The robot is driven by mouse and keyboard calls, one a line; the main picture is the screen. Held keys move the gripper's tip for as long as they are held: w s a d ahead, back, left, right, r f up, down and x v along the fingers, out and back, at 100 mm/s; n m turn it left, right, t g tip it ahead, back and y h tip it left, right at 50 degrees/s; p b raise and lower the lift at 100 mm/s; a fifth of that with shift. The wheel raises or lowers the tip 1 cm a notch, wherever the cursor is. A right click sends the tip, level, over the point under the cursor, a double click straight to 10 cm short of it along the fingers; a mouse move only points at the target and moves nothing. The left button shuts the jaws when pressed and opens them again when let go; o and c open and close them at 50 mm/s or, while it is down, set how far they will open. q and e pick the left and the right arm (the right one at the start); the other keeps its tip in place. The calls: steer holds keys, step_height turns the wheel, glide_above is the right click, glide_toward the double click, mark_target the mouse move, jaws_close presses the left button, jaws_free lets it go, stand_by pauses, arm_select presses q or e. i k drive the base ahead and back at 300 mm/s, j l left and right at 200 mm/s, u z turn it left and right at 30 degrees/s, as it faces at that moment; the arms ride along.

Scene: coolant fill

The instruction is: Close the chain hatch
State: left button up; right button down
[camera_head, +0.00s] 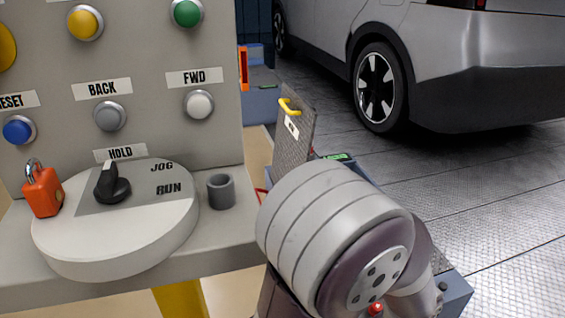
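The chain hatch (297,146) is a grey textured plate in the middle of the view. It stands tilted up, open, with a yellow handle (289,106) near its top edge and a small white label below the handle. Its lower part is hidden behind a large grey, rounded arm link of mine. Part of the blue-grey housing (458,294) shows to the right of that link. Neither gripper shows in the view, so I cannot see where they are relative to the hatch.
A control panel (150,52) with several buttons stands at the left. On its ledge are a round HOLD/JOG/RUN selector (150,225), a red padlock (42,191) and a small grey cup (221,191). A silver car (490,65) stands behind; the metal floor (480,180) at right is clear.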

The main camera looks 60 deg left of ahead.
mark_target(297, 121)
steer(key=k+u, duration=0.1)
steer(key=u, duration=0.35)
steer(key=k+l+u, duration=0.1)
steer(key=u, duration=0.3)
steer(key=k+u, duration=0.1)
steer(key=u, duration=0.35)
steer(key=k+u, duration=0.1)
steer(key=u, duration=0.35)
